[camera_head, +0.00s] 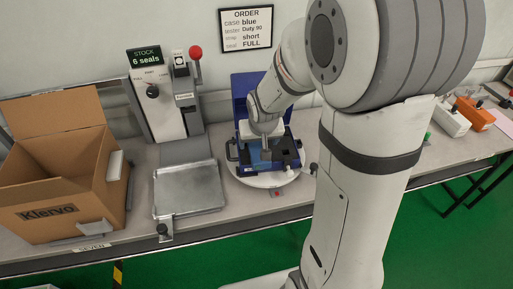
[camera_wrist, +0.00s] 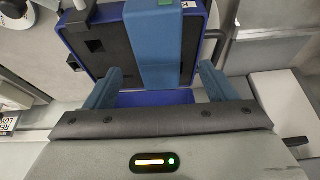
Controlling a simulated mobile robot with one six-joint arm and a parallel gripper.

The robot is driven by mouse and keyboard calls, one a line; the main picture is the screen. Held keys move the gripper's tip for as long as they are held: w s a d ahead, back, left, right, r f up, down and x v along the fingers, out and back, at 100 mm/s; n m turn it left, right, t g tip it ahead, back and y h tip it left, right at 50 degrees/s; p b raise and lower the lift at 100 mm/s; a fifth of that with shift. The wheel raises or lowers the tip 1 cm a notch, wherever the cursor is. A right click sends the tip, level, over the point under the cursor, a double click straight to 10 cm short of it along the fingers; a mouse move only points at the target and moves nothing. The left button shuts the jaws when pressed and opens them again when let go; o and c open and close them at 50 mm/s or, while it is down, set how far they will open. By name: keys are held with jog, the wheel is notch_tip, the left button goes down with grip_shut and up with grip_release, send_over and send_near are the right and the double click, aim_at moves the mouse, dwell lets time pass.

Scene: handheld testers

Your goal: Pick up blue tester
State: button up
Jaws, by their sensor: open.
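The blue tester (camera_wrist: 158,48) is a lighter blue block with a small green mark near its top edge in the wrist view. It lies across a dark blue case (camera_wrist: 75,25) with black lining. My gripper (camera_wrist: 162,72) is open, with one blue finger to each side of the tester's near end. A gap shows at the left finger; whether the right finger touches cannot be told. In the head view, my gripper (camera_head: 263,143) is over the case (camera_head: 243,167) on a round white stand, and mostly hides the tester.
An open cardboard box (camera_head: 115,190), a metal tray (camera_head: 190,207) and a seal press (camera_head: 165,105) stand to the left. A white tester (camera_head: 450,121) and an orange tester (camera_head: 474,113) lie at the right. The case's raised blue lid (camera_head: 240,88) stands behind my gripper.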

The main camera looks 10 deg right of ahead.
aim_at(258, 146)
jog(key=x, duration=0.4)
jog(key=shift+w+d, duration=0.1)
jog(key=shift+w, duration=0.05)
jog(key=c, duration=1.3)
